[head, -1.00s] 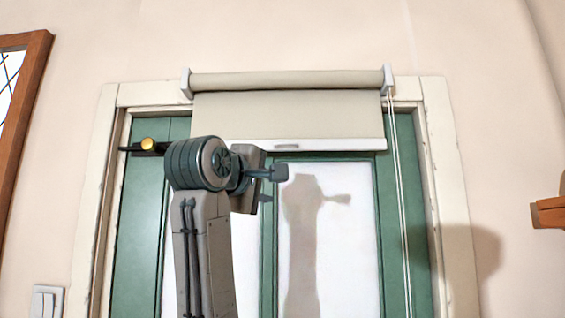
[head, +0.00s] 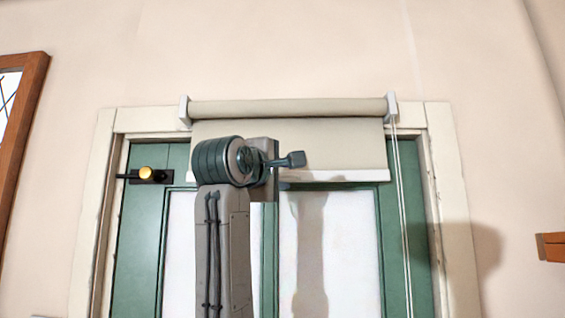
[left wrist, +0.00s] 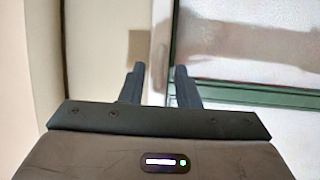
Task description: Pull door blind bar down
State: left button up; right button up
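A beige roller blind (head: 345,140) hangs over the upper part of a green door (head: 145,235). My left gripper (head: 292,160) stands in front of the blind at about the bar's height in the head view and covers part of the bar. In the left wrist view my left gripper (left wrist: 160,82) has its two fingers apart. The pale bar (left wrist: 161,40) shows ahead in line with the gap; contact cannot be told. My right gripper is not in view.
A pull cord (head: 401,220) hangs at the blind's right end. A door latch with a brass knob (head: 146,173) is at the left. A cream door frame (head: 450,200) surrounds the door. A wooden-framed picture or window (head: 35,100) is at the far left.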

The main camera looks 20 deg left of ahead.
pick_arm(q)
jog(key=shift+w, duration=0.55)
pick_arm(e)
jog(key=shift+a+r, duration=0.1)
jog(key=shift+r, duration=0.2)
pick_arm(q)
grip_shut()
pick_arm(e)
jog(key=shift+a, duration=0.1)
